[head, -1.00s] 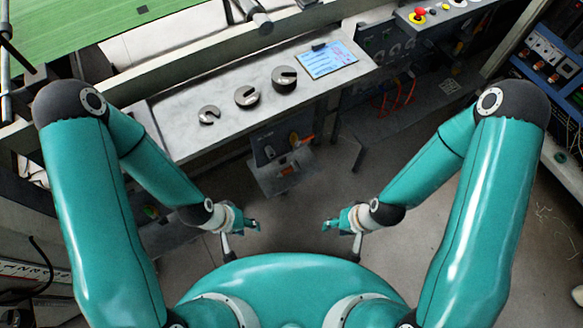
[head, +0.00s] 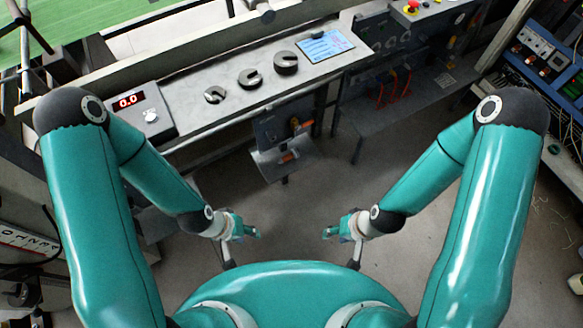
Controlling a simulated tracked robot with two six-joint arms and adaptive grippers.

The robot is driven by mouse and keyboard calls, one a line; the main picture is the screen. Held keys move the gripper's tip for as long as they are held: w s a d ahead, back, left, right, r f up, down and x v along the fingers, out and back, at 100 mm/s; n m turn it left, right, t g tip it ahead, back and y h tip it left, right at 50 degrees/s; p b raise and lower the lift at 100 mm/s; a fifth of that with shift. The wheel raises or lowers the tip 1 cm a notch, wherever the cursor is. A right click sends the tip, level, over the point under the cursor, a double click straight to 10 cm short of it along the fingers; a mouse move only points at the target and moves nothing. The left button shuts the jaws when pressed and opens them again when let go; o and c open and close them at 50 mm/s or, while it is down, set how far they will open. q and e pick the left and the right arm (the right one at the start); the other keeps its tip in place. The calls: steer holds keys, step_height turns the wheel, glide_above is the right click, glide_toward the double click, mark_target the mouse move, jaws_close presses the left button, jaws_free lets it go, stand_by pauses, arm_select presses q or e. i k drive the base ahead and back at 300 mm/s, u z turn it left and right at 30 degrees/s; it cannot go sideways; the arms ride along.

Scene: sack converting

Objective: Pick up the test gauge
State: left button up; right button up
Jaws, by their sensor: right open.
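I cannot tell for sure which thing is the test gauge. A dark box with a red "0.0" display (head: 128,101) and a pale knob stands at the left end of the grey bench, partly behind my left arm. Several slotted round weights (head: 252,79) lie in a row on the bench. My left gripper (head: 244,249) is open and empty over the floor, well short of the bench. My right gripper (head: 341,248) is open and empty, to its right.
A blue-and-white sheet or screen (head: 324,46) lies at the right of the grey bench (head: 185,88). A control panel with a red button (head: 412,7) is at the top right, and a blue rack (head: 545,60) at the far right. The floor (head: 330,190) ahead is clear.

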mark_target(294, 152)
steer(key=u, duration=0.4)
steer(key=k, duration=0.2)
steer(key=u, duration=0.3)
steer(key=i, duration=0.65)
steer(key=u, duration=0.15)
